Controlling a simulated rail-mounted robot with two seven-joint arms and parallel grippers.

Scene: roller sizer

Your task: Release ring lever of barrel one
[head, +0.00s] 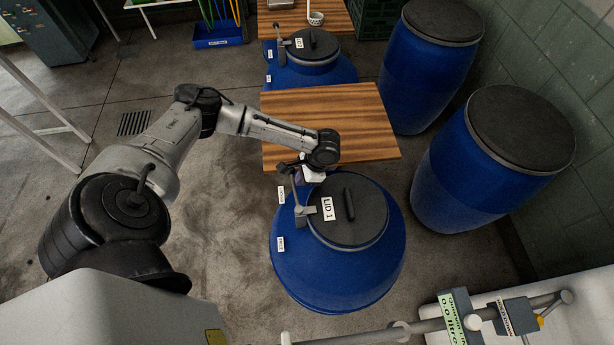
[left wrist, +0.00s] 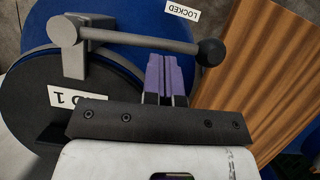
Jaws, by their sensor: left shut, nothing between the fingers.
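Barrel one is the blue drum (head: 330,275) with a dark lid marked LID 1 (head: 365,220); the lid is seated on top. Its ring lever (head: 291,185) is a grey rod on a pivot block at the lid's edge. In the left wrist view the lever (left wrist: 135,39) ends in a black ball knob (left wrist: 210,52), near a white LOCKED label (left wrist: 182,11). My left gripper (head: 299,178) is beside the lever; its purple fingers (left wrist: 165,72) are shut and empty, close to the rod near the knob. I cannot tell whether they touch it. My right gripper is out of view.
A wooden table (head: 325,110) stands just behind barrel one. A second barrel with its own lid (head: 313,43) is beyond it. Two tall blue drums (head: 495,160) (head: 425,75) line the right wall. A rod with a litre gauge (head: 455,315) lies at the lower right.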

